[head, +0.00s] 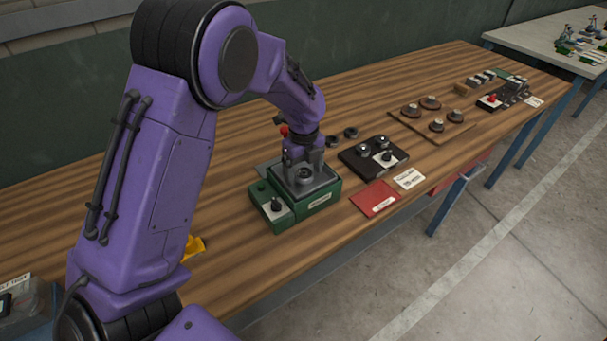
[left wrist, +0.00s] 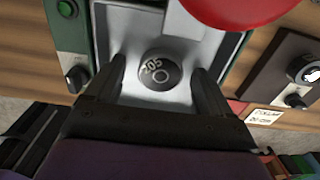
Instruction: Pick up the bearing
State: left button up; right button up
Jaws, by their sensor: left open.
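A dark round part with light markings and a small ring at its centre, which looks like the bearing (left wrist: 161,74), sits on a light grey surface in the left wrist view. In the head view the bearing (head: 305,176) sits on the grey top of a green box-shaped fixture (head: 320,199). My left gripper (head: 303,163) is open, pointing down just above it. In the left wrist view the fingers of my left gripper (left wrist: 159,68) stand on both sides of the bearing, with visible gaps. My right gripper is not in view.
A red knob (head: 284,130) stands behind the fixture and looms large at the top of the left wrist view (left wrist: 240,8). A black knob box (head: 372,165) and a red card (head: 374,198) are to the right.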

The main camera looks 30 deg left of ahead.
pick_arm(q)
jog(key=c, duration=1.4)
